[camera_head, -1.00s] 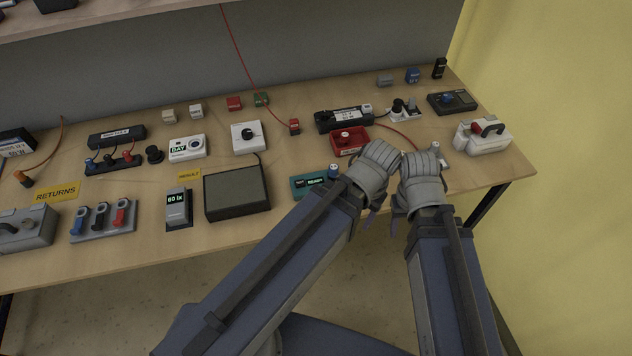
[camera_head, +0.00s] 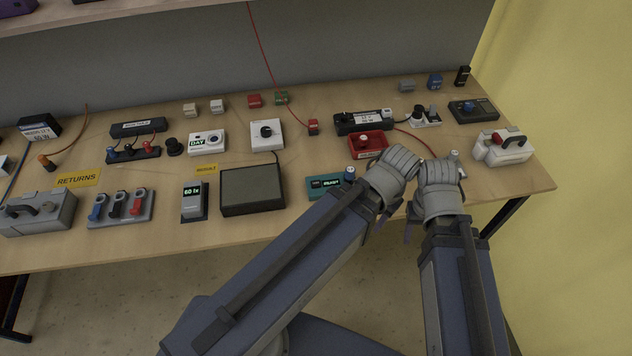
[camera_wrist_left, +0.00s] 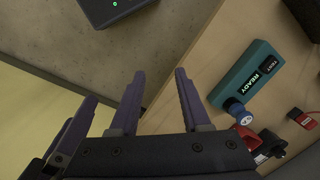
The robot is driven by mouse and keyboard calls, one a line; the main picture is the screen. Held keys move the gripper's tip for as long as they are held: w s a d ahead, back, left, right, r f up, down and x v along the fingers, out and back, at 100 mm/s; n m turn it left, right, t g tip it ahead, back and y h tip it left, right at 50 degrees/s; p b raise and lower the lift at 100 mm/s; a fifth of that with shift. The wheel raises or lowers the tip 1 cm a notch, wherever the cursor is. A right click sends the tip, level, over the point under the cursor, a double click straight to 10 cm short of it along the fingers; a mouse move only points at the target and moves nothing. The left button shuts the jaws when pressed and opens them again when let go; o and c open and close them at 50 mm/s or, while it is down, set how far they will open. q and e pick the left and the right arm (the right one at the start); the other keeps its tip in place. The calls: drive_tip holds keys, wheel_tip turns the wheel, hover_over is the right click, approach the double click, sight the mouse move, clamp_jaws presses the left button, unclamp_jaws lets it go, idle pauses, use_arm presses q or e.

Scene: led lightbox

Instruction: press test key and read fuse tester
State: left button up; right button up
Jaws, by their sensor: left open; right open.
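The teal fuse tester (camera_head: 320,187) lies near the bench's front edge. In the left wrist view the tester (camera_wrist_left: 228,88) shows a dark TEST key (camera_wrist_left: 271,64) and a display reading READY (camera_wrist_left: 249,84). A blue piece with a white top (camera_wrist_left: 237,108) stands at the tester's end; it also shows in the head view (camera_head: 349,174). My left gripper (camera_head: 384,220) is open and empty, right of the tester and apart from it. Its purple fingers (camera_wrist_left: 158,78) show in the wrist view. My right gripper (camera_head: 410,228) is open beside it, its fingers partly hidden.
A dark grey box (camera_head: 252,189) and a meter reading 60 lx (camera_head: 193,202) stand left of the tester. A red tray (camera_head: 367,144) is behind it. A white case (camera_head: 503,148) stands at the right end.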

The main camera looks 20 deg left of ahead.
use_arm(q)
clamp_jaws()
idle(1.4)
